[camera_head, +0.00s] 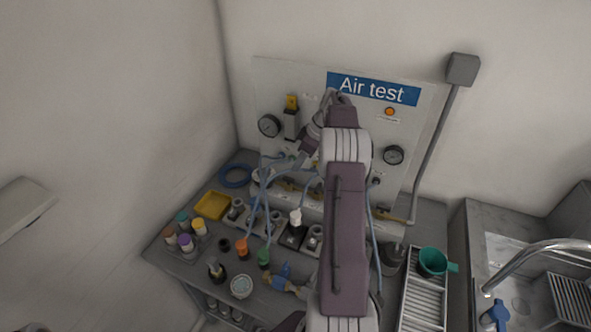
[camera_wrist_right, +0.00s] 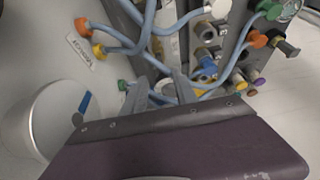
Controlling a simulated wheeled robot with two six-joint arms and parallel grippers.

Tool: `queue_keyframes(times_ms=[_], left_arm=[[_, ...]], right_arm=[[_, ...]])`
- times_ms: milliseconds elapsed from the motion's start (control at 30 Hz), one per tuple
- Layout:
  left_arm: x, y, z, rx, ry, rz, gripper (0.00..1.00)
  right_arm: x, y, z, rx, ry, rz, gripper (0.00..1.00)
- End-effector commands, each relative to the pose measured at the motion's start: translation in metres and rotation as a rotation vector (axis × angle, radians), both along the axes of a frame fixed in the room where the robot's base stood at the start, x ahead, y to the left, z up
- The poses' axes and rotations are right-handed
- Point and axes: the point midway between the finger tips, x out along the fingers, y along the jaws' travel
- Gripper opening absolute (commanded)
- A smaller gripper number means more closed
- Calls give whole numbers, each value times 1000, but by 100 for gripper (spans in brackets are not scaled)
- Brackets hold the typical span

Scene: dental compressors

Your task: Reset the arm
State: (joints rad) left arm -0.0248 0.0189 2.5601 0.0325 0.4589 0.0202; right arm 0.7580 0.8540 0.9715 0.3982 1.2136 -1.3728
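My right arm, purple and white, reaches up the middle of the head view to the test panel. Its wrist bends down to the left, and the right gripper (camera_head: 297,160) is in front of the panel's lower part, close to blue hoses. In the right wrist view the two grey fingers of the right gripper (camera_wrist_right: 160,92) stand apart. A blue hose (camera_wrist_right: 143,42) passes close to the fingertips; I cannot tell whether it touches them. Nothing is clearly held. My left gripper is not in view.
The "Air test" panel (camera_head: 274,86) carries gauges and valves. The bench holds a yellow tray (camera_head: 211,205), several capped bottles, fittings and looping hoses. A sink with a curved tap (camera_head: 540,250) is at right.

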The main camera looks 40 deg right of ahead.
Motion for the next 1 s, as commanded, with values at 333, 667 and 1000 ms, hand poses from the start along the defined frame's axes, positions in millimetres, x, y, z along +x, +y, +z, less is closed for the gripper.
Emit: queue_keyframes(times_ms=[333,667,1000], left_arm=[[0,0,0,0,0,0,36],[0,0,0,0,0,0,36],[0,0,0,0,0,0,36]], right_arm=[[-2,-1,4,0,1,0,35],[5,9,5,-1,0,23,35],[13,216,69,-60,11,378,35]])
